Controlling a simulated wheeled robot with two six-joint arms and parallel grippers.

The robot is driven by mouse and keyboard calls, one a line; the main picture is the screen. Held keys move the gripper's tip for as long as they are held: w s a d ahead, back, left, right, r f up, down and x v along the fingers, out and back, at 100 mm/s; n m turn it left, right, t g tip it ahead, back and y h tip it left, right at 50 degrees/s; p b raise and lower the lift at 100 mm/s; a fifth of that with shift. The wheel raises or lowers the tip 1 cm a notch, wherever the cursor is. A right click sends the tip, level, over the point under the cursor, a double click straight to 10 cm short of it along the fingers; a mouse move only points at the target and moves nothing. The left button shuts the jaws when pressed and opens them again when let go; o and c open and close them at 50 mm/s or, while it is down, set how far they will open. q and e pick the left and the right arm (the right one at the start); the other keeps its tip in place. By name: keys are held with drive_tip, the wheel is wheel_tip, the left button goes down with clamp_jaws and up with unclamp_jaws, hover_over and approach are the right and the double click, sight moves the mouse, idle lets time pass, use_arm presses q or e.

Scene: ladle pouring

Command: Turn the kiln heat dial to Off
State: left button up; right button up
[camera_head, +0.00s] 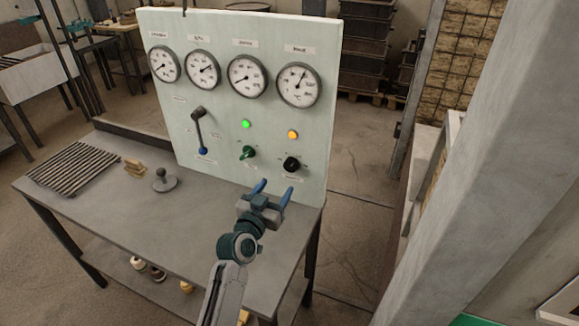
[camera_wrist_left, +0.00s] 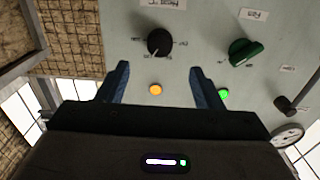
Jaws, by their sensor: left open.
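A round black dial (camera_head: 291,164) sits low at the right of the pale green panel (camera_head: 215,120); it also shows in the left wrist view (camera_wrist_left: 160,42), with a light pointer mark and small tick labels around it. The labels are too small to read surely. A green knob (camera_head: 248,153) is to its left, and shows in the left wrist view (camera_wrist_left: 242,52) too. My left gripper (camera_head: 273,189) is open and empty, in front of and below the black dial, not touching it. In the left wrist view the dial lies just beyond the fingertips, between them.
An amber lamp (camera_head: 293,135) and a green lamp (camera_head: 246,124) glow above the knobs. Several gauges line the top. The grey bench (camera_head: 190,212) holds a rod rack (camera_head: 74,169), a wooden block (camera_head: 134,168) and a grey-handled tool (camera_head: 164,182).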

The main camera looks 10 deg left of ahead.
sight(289, 168)
use_arm(q)
drive_tip(key=w, duration=0.2)
drive_tip(key=w+d+p, duration=0.1)
drive_tip(key=w, duration=0.2)
drive_tip(key=shift+w+r, duration=0.1)
drive_tip(key=shift+w, duration=0.1)
drive_tip(key=w, duration=0.3)
drive_tip(key=shift+w+d+p, duration=0.15)
drive_tip(key=shift+d+p, duration=0.15)
drive_tip(key=shift+d, duration=0.05)
drive_tip(key=shift+w+f, duration=0.15)
drive_tip(key=shift+f, duration=0.05)
drive_tip(key=shift+c, duration=0.7)
drive_tip(key=c, duration=0.8)
use_arm(e)
drive_tip(key=shift+s+a+r, duration=0.15)
drive_tip(key=shift+s+r, duration=0.75)
drive_tip(key=shift+s, duration=0.05)
